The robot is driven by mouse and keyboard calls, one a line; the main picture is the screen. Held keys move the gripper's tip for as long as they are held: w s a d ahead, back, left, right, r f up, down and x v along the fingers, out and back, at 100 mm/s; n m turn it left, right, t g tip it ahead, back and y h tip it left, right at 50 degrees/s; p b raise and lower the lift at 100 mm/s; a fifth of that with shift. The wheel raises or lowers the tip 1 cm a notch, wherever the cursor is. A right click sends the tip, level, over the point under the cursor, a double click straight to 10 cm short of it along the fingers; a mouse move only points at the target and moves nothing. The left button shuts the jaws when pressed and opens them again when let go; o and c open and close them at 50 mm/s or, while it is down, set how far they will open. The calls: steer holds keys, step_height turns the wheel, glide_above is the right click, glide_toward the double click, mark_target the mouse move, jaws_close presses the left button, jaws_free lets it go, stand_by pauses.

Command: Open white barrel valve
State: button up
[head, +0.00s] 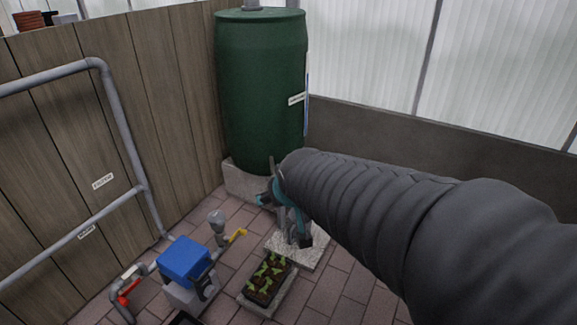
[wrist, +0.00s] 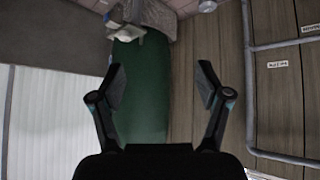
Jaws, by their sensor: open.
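The green barrel (head: 262,90) stands on a pale block in the corner in the head view. It also shows upside down in the wrist view (wrist: 140,100). A whitish fitting (wrist: 126,32), which looks like the white barrel valve, sits at the barrel's lower end in the wrist view; its handle position is too small to tell. In the head view my arm and gripper hide that spot. My gripper (head: 272,185) is in front of the barrel's base.
A blue-topped pump box (head: 186,262), a yellow handle (head: 236,236), a red handle (head: 123,300) and a seedling tray (head: 268,278) stand low at left and centre. Grey pipes (head: 120,120) run along the wooden fence (head: 165,80). Brick paving (head: 350,290) is bare at lower right.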

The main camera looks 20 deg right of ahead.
steer(key=w+d+f+t, duration=0.2)
steer(key=w+d+f, duration=0.1)
steer(key=w, duration=0.3)
steer(key=w+d+f+t+h, duration=0.1)
steer(key=w+d+f, duration=0.2)
steer(key=w, duration=0.3)
steer(key=w+d+f+t, duration=0.2)
steer(key=w+d+f, duration=0.15)
steer(key=w, duration=0.25)
steer(key=w+d+f+t+b, duration=0.1)
steer(key=w+d+f+t, duration=0.15)
steer(key=f, duration=0.35)
steer(key=w+d+f+t, duration=0.1)
steer(key=d+f+t, duration=0.1)
steer(key=d+f, duration=0.3)
steer(key=shift+m, duration=0.4)
steer(key=w, duration=0.9)
steer(key=w+d+f, duration=0.1)
steer(key=w, duration=0.3)
steer(key=shift+w+b, duration=0.3)
steer(key=shift+b, duration=0.1)
steer(key=c, duration=1.2)
